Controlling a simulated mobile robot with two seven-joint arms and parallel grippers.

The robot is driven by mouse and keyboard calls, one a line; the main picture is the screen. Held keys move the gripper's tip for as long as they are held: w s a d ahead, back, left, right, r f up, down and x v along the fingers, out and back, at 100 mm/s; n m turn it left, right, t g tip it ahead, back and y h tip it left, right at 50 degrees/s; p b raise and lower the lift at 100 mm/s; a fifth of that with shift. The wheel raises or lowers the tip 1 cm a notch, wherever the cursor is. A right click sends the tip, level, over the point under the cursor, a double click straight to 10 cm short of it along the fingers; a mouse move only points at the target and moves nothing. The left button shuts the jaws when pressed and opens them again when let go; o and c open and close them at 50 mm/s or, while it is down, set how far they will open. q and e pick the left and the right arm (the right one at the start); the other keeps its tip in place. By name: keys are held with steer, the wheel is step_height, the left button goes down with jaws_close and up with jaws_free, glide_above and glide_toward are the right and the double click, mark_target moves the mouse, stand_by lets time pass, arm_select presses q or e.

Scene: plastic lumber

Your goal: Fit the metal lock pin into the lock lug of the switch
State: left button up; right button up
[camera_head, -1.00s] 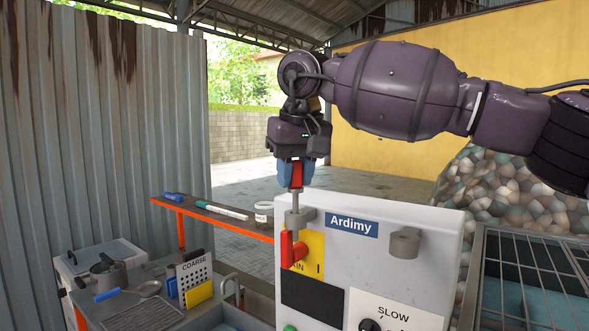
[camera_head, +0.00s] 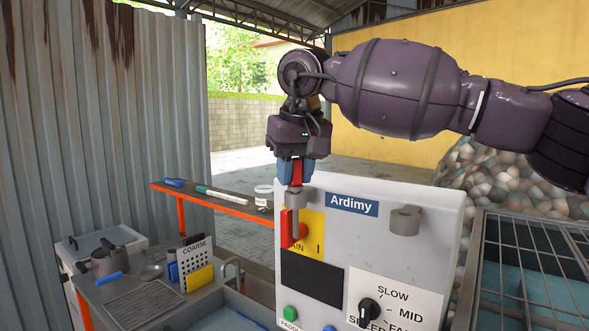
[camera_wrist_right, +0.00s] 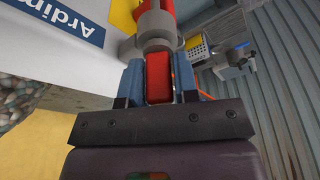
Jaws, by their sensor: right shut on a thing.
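My right gripper (camera_head: 296,178) points down over the switch panel, its blue fingers shut on the red handle of the lock pin (camera_head: 297,174). The handle also shows between the fingers in the right wrist view (camera_wrist_right: 158,78). The grey lock lug (camera_head: 300,203) sticks out of the panel directly below the fingers. The handle is close to the lug's top; whether it touches is unclear. A grey shaft shows below the lug, in front of the red switch lever (camera_head: 286,230), so the pin appears to pass through the lug. My left gripper is out of view.
The white "Ardimy" panel (camera_head: 410,275) carries a second grey lug (camera_head: 405,221) and a black speed knob (camera_head: 370,311). A wire-mesh crate (camera_head: 535,260) stands at right. A shelf (camera_head: 222,202) and a bench with a grater (camera_head: 196,261) are at left.

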steer(key=o, duration=1)
steer(key=v, duration=1)
steer(key=shift+r, duration=0.4)
steer(key=shift+s, duration=0.1)
